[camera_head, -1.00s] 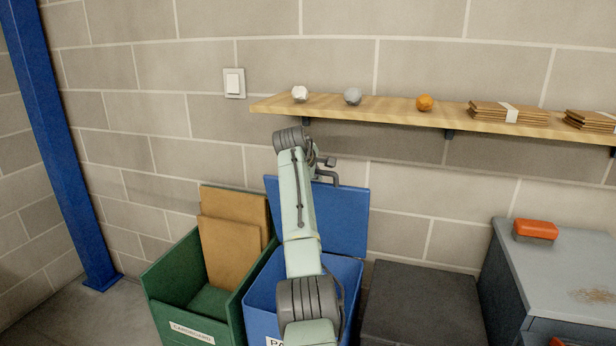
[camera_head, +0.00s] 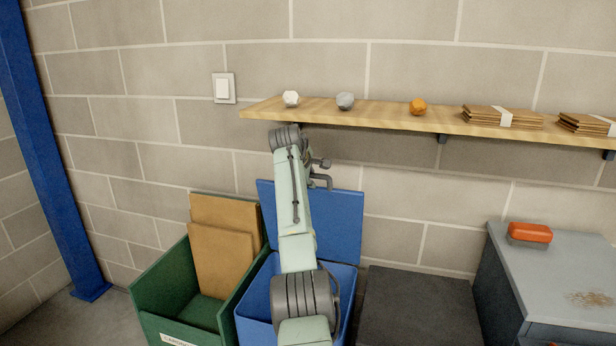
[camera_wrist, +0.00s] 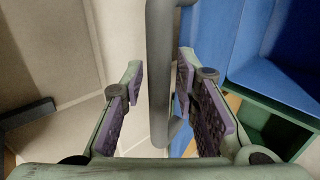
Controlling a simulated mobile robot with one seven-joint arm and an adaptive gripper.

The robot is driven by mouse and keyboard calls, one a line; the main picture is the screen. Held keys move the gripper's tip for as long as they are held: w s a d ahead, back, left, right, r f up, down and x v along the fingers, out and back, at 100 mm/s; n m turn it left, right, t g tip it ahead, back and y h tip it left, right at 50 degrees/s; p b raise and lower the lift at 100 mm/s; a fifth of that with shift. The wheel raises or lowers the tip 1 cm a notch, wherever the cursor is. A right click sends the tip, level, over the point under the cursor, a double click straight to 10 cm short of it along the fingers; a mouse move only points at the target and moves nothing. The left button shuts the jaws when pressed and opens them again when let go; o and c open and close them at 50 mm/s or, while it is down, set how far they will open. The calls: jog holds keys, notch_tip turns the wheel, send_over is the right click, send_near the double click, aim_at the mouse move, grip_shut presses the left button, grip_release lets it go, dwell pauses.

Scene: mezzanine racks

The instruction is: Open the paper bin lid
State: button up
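The blue paper bin (camera_head: 254,305) stands against the block wall, its front largely hidden behind my arm. Its blue lid (camera_head: 338,222) stands up, tilted back near the wall, and the bin's mouth is uncovered. My gripper (camera_wrist: 161,80) is at the raised lid's upper part, mostly hidden by the arm in the head view. In the wrist view its purple-padded fingers are apart, one on each side of a dark grey handle bar (camera_wrist: 160,30). Narrow gaps seem to show beside the bar. The lid (camera_wrist: 215,40) shows blue at the right.
A green bin (camera_head: 155,290) with cardboard sheets stands close at the left. A dark box (camera_head: 420,305) and a grey cabinet (camera_head: 570,265) with an orange-topped block stand at the right. A wooden shelf (camera_head: 380,112) holding small items runs just above my gripper.

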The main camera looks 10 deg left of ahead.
jog(key=shift+o, duration=0.3)
jog(key=shift+r, duration=0.15)
jog(key=shift+s+r, duration=0.3)
jog(key=shift+s, duration=0.05)
jog(key=v, duration=1.1)
